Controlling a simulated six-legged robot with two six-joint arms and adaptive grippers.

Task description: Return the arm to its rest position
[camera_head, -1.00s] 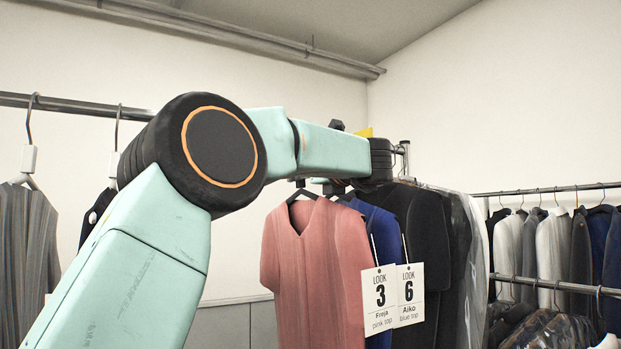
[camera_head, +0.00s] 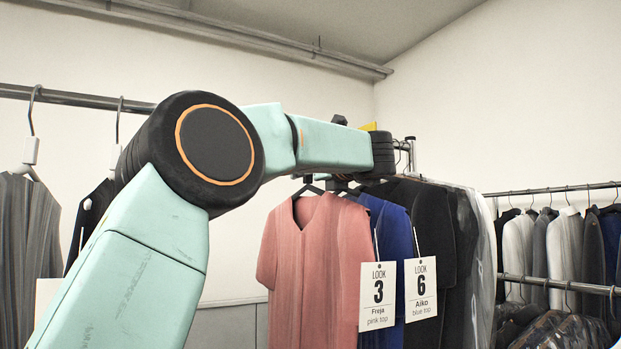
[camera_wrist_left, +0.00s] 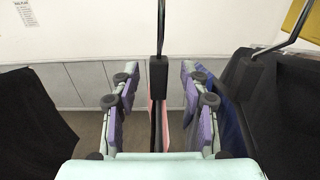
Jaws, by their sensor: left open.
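My left arm (camera_head: 165,235) comes in from the left in the head view and reaches out over the rail of clothes. Its gripper is mostly hidden there behind the arm and clothes. In the left wrist view my left gripper (camera_wrist_left: 157,78) is open, with its purple-padded fingers on either side of a black hanger stem (camera_wrist_left: 159,74) and apart from it. The pink top (camera_head: 312,262) hangs below and shows edge-on between the fingers. The blue top (camera_head: 397,240) hangs just to its right. My right gripper is in neither view.
Look 3 (camera_head: 377,297) and Look 6 (camera_head: 420,290) tags hang from the tops. Dark garments (camera_head: 432,250) hang close on the right and a striped garment (camera_head: 28,250) on the left. Another clothes rack (camera_head: 560,190) stands at the right. Bare wall lies above the arm.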

